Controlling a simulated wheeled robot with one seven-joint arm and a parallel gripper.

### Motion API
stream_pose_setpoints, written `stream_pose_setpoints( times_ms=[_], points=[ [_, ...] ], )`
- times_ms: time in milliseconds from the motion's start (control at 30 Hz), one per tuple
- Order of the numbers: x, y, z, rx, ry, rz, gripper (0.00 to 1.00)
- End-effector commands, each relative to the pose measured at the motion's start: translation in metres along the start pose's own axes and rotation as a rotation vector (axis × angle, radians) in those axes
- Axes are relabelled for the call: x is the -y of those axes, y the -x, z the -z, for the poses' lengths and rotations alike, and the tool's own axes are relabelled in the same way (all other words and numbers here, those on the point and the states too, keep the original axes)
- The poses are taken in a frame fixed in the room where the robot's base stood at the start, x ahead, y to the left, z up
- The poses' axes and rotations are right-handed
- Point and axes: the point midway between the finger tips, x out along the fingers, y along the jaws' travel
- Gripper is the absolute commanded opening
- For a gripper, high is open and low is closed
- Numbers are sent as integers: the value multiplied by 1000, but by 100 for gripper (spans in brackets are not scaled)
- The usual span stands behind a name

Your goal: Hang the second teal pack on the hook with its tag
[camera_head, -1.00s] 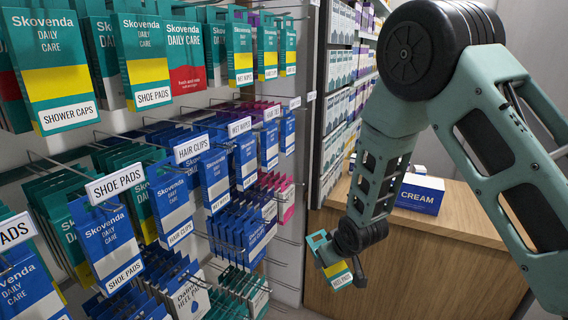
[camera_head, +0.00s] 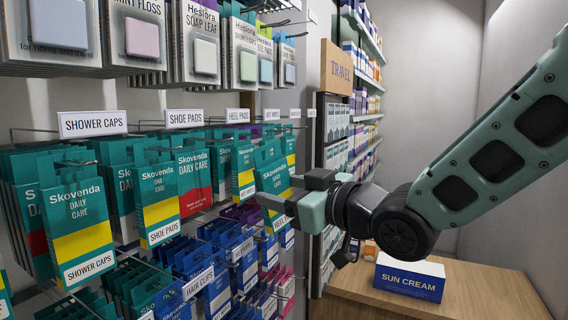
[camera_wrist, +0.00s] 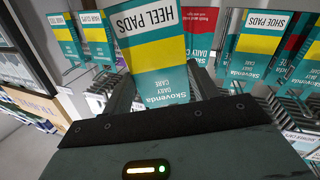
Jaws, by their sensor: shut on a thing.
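My gripper (camera_head: 284,200) is shut on a teal pack (camera_head: 268,180) with a yellow band and a white label. In the wrist view this pack (camera_wrist: 160,55) appears upside down and its label reads HEEL PADS. The HEEL PADS tag (camera_head: 237,114) is at the front of the upper row of hooks, left of and above the held pack. A similar teal and yellow pack (camera_head: 243,165) hangs below that tag, just left of the held pack. The held pack seems in front of the row; whether it touches a hook cannot be told.
Teal SHOE PADS packs (camera_head: 159,205), SHOWER CAPS packs (camera_head: 75,215) and a teal-red pack (camera_head: 194,180) hang to the left. Blue packs (camera_head: 205,285) hang below. A SUN CREAM box (camera_head: 409,278) stands on a wooden counter (camera_head: 480,290). Grey-white packs (camera_head: 190,45) hang above.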

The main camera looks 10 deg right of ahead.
Motion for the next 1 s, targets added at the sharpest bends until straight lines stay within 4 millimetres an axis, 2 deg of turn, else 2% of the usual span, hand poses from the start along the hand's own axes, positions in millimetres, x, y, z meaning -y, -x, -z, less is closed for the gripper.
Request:
stream_pose_setpoints(
  times_ms=[33, 167, 367, 1000],
  points=[
    [2, 4, 16, -20, 0, 7, 37],
    [6, 9, 30, -42, 0, 19, 37],
    [8, 5, 28, -41, -2, 19, 37],
    [18, -30, 28, -40, -1, 19, 37]
  ],
)
